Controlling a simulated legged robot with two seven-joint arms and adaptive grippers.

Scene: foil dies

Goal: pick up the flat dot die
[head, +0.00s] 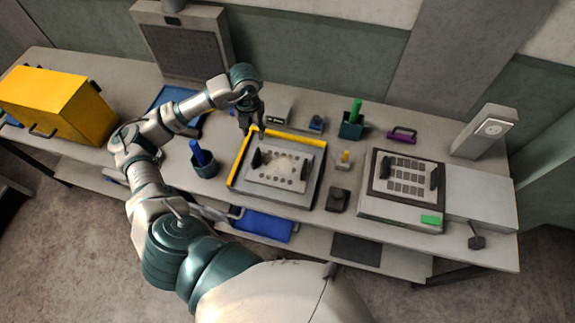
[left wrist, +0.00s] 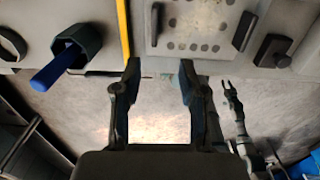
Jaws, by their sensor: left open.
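The flat dot die appears to be the pale plate with rows of dark round dots (head: 277,171), with a dark upright grip at each end. It lies in the grey tray with a yellow edge (head: 236,160), and its dots also show at the top of the left wrist view (left wrist: 205,30). My left gripper (head: 253,128) is open and empty, above the tray's back left edge in the head view. In the left wrist view its fingers (left wrist: 160,72) are spread apart, short of the plate. What looks like my right gripper (left wrist: 229,86) shows small; its jaws are unclear.
A dark cup with a blue handle (head: 198,153) stands left of the tray. A black block (head: 338,199) lies to its right. Farther right is a machine holding a plate with squares (head: 405,177). A green-handled tool (head: 355,112) stands behind. A yellow box (head: 55,103) is far left.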

